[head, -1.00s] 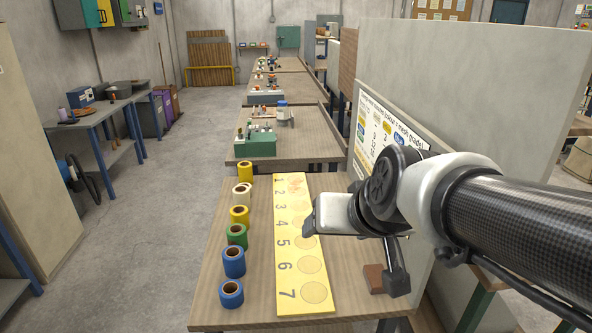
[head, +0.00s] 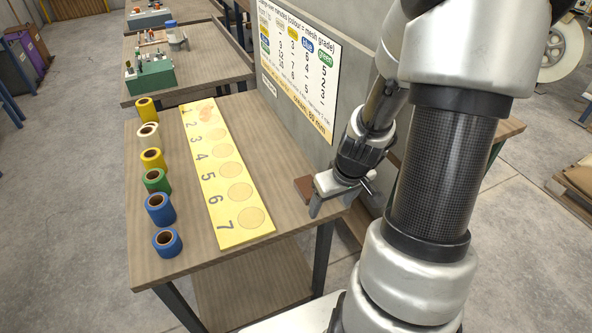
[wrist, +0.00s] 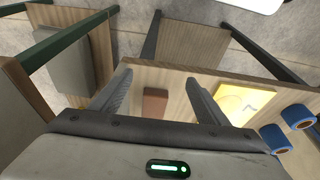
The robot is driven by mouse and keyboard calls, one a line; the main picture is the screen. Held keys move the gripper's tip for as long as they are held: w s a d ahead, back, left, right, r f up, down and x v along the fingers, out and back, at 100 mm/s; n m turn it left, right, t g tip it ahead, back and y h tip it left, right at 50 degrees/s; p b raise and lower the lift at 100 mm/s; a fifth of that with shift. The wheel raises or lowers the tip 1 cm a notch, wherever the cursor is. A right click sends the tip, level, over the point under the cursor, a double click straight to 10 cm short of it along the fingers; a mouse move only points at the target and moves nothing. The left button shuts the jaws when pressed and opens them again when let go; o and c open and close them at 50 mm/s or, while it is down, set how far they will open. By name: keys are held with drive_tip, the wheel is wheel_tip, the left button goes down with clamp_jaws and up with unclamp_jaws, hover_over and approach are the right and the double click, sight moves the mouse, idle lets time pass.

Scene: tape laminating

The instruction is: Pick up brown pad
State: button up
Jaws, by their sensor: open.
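The brown pad (head: 303,187) lies flat on the wooden table near its right edge, right of the yellow numbered strip, partly hidden by my gripper in the head view. In the wrist view the brown pad (wrist: 155,104) shows as a small block between my two fingers. My gripper (head: 341,200) is open and empty over the table's right edge. The wrist view shows its fingers (wrist: 158,80) spread to either side of the pad, with no contact visible. Its height above the pad is hard to tell.
The yellow strip (head: 225,190) with numbered circles lies left of the pad. Several tape rolls, such as a blue one (head: 167,242), stand along the table's left side. A grey partition with a printed board (head: 300,75) rises behind the pad.

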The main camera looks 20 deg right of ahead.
drive_tip(key=p, duration=0.1)
hover_over(309, 186)
drive_tip(key=s, duration=0.2)
drive_tip(key=x, duration=0.5)
drive_tip(key=shift+w, duration=0.15)
drive_tip(key=shift+f+b, duration=0.2)
drive_tip(key=shift+b, duration=0.35)
drive_tip(key=c, duration=1.1)
